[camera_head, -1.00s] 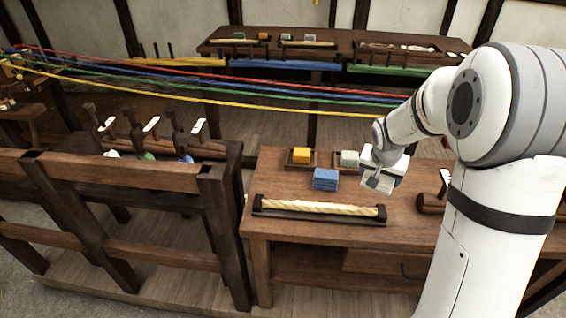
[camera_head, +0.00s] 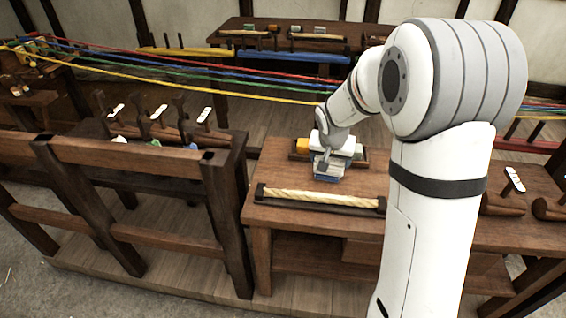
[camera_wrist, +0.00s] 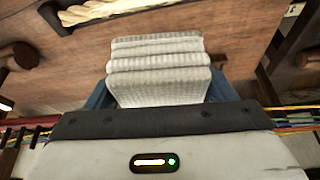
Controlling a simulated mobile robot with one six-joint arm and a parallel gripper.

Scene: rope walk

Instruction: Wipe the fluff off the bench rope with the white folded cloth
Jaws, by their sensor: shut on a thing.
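The bench rope (camera_head: 320,197) is a thick cream twisted rope lying in a dark holder along the front of the bench. Part of it shows at the top left of the wrist view (camera_wrist: 100,9). I cannot make out fluff on it. My gripper (camera_head: 323,164) is above the bench behind the rope, apart from it. It is shut on the white folded cloth (camera_wrist: 160,72), whose ribbed layers face the wrist camera.
Coloured ropes (camera_head: 200,75) stretch across behind the bench. A wooden rail frame (camera_head: 125,165) stands at left. Bare bench (camera_head: 275,172) lies left of the gripper.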

